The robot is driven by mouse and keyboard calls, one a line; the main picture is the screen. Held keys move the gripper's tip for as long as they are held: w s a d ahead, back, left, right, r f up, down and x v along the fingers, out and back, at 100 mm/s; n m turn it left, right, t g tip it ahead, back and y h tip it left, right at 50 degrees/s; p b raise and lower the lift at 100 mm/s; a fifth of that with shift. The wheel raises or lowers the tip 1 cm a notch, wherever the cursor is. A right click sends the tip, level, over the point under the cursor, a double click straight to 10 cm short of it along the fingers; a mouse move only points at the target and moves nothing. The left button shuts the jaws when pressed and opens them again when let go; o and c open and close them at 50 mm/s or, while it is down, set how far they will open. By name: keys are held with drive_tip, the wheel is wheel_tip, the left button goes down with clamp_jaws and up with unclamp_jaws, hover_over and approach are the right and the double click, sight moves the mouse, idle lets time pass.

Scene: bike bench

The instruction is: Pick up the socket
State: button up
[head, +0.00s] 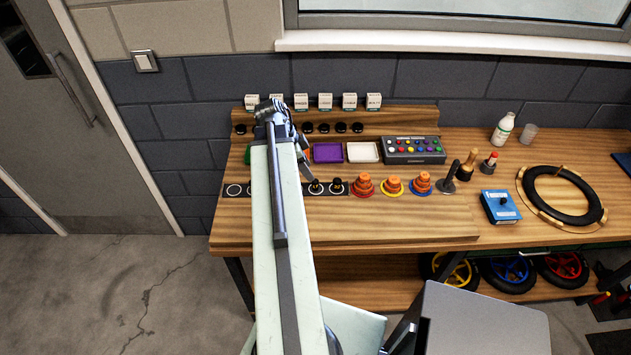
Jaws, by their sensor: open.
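Two small dark pieces that look like sockets stand upright on a black strip (358,188) with white ring marks. One dark piece (315,187) is close to my gripper's tip and the other dark piece (337,186) is just right of it. They are too small to tell apart. My gripper (304,174) points down over the bench, just left of the nearer piece. It is open and seems to hold nothing. My arm hides the middle of the strip and anything on it there.
Right of the strip stand several orange stacked parts (393,186) and a dark upright post (449,178).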

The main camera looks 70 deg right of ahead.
sight(314, 182)
drive_tip(key=shift+w+b+x, duration=0.2)
drive_tip(key=shift+b+x, duration=1.7)
drive_tip(key=shift+x, duration=0.1)
drive_tip(key=shift+w+b+x, duration=0.2)
drive_tip(key=shift+b+x, duration=1.7)
drive_tip(key=shift+x, duration=0.05)
drive_tip(key=shift+c, duration=0.4)
clamp_jaws()
